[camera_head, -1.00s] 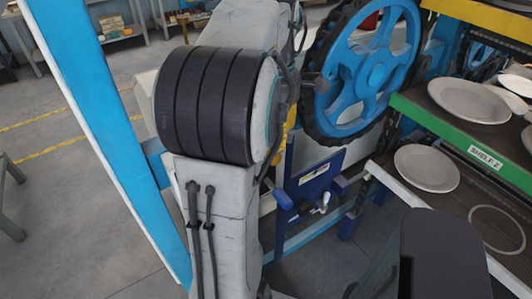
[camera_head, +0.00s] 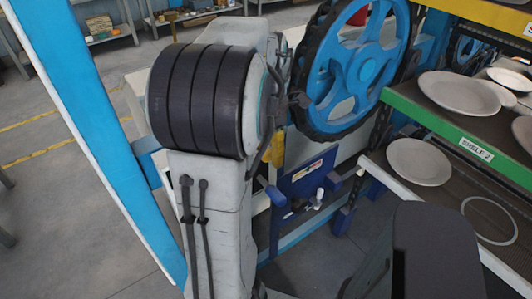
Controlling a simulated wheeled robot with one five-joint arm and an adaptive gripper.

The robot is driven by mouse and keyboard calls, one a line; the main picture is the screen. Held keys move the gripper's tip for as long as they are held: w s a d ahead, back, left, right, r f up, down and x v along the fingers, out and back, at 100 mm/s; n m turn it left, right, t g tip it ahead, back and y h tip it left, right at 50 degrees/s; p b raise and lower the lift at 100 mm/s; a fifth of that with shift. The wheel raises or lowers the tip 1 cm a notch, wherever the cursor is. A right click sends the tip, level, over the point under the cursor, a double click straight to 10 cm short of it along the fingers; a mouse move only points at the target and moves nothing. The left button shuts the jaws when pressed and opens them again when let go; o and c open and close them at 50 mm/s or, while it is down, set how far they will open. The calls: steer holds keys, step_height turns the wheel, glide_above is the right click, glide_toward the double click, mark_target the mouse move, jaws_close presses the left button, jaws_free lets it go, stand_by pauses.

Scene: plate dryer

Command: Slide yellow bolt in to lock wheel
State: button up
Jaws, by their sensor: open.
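The blue spoked wheel (camera_head: 358,68) with its black toothed rim stands upright at the upper middle right. A yellow part (camera_head: 275,150) shows beside my arm, left of the wheel's lower rim. I cannot tell whether it is the yellow bolt, since my arm hides most of that area. A dark tip that looks like my gripper (camera_head: 300,99) shows at the wheel's left edge. The rest of my gripper is hidden behind my arm. It is open, and I see nothing held in it.
A blue bracket (camera_head: 306,180) with a label and a white knob sits below the wheel. A green-edged shelf (camera_head: 436,122) with white plates (camera_head: 419,162) is on the right. A blue post (camera_head: 92,140) stands on the left, with open grey floor beyond.

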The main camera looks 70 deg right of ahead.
steer(key=shift+f, duration=0.5)
jaws_close()
stand_by(0.3)
